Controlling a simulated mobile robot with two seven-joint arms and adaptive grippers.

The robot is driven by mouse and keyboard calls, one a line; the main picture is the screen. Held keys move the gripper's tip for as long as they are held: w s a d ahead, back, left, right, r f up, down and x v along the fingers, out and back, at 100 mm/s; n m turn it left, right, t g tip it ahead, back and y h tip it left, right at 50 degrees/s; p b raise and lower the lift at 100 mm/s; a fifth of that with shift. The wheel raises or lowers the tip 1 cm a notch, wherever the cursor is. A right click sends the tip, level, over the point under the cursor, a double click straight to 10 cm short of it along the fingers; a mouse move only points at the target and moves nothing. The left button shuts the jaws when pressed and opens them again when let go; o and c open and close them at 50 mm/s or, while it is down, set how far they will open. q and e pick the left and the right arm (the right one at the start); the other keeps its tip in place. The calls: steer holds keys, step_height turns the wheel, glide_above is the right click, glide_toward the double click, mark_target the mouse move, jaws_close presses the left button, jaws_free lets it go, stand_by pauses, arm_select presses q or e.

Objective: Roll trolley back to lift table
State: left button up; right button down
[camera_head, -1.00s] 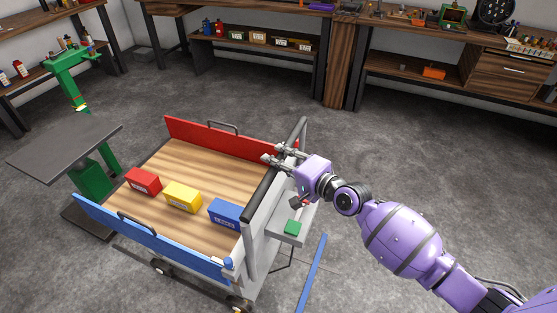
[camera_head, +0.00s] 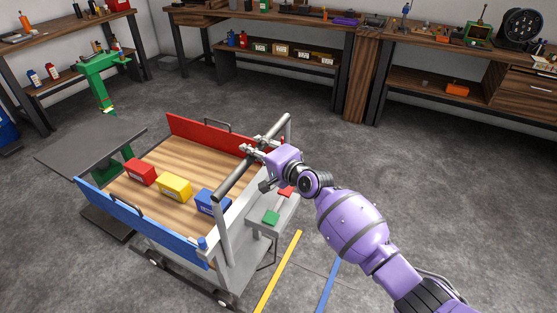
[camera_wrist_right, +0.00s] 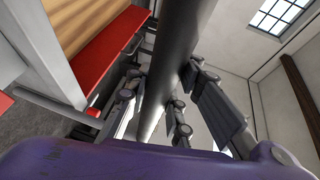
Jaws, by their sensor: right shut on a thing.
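The trolley (camera_head: 133,206) has a wooden deck, a blue side board in front and a red side board at the back. Red (camera_head: 141,171), yellow (camera_head: 174,187) and blue (camera_head: 212,202) boxes sit on its deck. My right gripper (camera_head: 259,146) is shut on the trolley's push handle (camera_head: 236,179), a dark bar at its right end. In the right wrist view the handle (camera_wrist_right: 168,65) runs between the fingers. The lift table (camera_head: 88,146), with a dark top and a green column, stands just left of the trolley; the gap is hard to judge. My left gripper is out of view.
Yellow (camera_head: 277,272) and blue (camera_head: 328,287) floor stripes lie to the right. Workbenches (camera_head: 270,20) line the walls. The middle floor is clear.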

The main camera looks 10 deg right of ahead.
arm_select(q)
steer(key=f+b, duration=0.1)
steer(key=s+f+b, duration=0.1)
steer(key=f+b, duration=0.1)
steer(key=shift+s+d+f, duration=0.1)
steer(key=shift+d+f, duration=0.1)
arm_select(e)
steer(key=w+a, duration=0.8)
steer(key=a, duration=0.4)
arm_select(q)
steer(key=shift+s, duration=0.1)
arm_select(e)
steer(key=shift+r, duration=0.1)
steer(key=c, duration=1.5)
jaws_free()
steer(key=shift+a, duration=0.1)
steer(key=shift+c, duration=0.2)
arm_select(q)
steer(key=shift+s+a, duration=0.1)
arm_select(e)
steer(key=shift+s, duration=0.1)
steer(key=v, duration=1.2)
